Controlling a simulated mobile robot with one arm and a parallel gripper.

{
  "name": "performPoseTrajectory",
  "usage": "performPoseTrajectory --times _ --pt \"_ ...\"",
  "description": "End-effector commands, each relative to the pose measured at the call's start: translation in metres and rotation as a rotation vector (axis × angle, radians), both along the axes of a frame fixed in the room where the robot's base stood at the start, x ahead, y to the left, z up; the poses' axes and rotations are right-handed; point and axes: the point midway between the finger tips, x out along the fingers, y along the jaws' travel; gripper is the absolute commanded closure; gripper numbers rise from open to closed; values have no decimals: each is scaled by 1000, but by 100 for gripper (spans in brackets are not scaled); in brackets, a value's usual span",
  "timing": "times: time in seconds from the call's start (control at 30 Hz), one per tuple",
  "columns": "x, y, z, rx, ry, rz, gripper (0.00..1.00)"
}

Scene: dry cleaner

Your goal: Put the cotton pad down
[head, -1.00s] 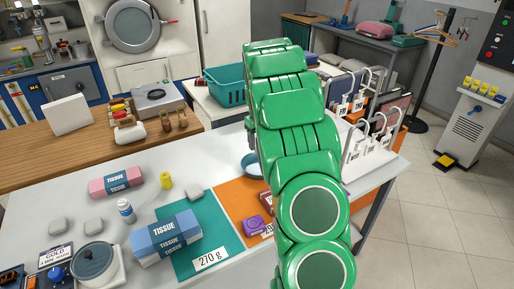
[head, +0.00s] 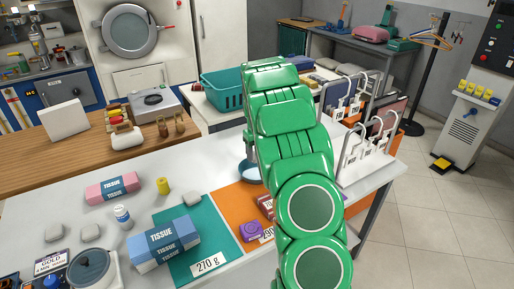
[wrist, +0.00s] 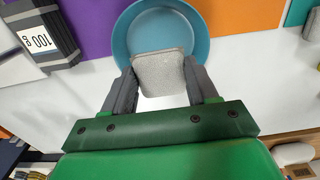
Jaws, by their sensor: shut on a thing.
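A pale grey cotton pad (wrist: 160,72) is between the fingers of my gripper (wrist: 160,82) in the wrist view. My gripper is shut on it. The pad overlaps the near part of a round blue dish (wrist: 196,22) in that view; I cannot tell whether it touches the dish. In the head view the blue dish (head: 250,171) shows partly beside my green arm, which hides most of my gripper and the held pad. Other similar pads lie on the white table, one on the teal mat (head: 193,200) and two at the left (head: 55,233).
A tissue box (head: 163,243), a purple item (head: 251,232) on the orange mat and a scale with a round pan (head: 90,268) stand on the table. White racks (head: 362,150) stand at the right. In the wrist view, a dark stack marked 100 g (wrist: 40,38) lies left of the dish.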

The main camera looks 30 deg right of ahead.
Motion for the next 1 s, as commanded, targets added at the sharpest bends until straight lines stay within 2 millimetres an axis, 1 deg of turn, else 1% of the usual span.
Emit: performPoseTrajectory --times 0.1,0.6,0.8,1.0 --pt "-1 0 -12 1 2 -1 70" --pt "-1 0 -56 1 2 -2 70" --pt "0 0 -65 0 -1 -1 70" --pt "0 0 -66 0 -1 -1 70"
